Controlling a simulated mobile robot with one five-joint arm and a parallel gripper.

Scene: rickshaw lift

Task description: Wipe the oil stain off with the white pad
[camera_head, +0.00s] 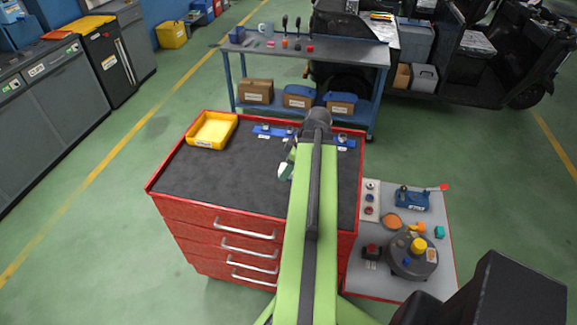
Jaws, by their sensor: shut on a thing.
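My gripper (288,165) is over the dark top of the red tool cabinet (250,215), partly hidden behind my green arm. It is shut on a small whitish piece (284,172), which looks like the white pad. I cannot tell whether the pad touches the dark mat (225,178) or hangs just above it. No oil stain can be made out on the visible part of the mat; my arm covers part of the top.
A yellow tray (212,130) sits at the cabinet's far left corner. A blue holder (270,131) lies along the far edge. A grey side table (440,225) with several parts stands right. A workbench (300,48) and a dark vehicle (455,60) are behind.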

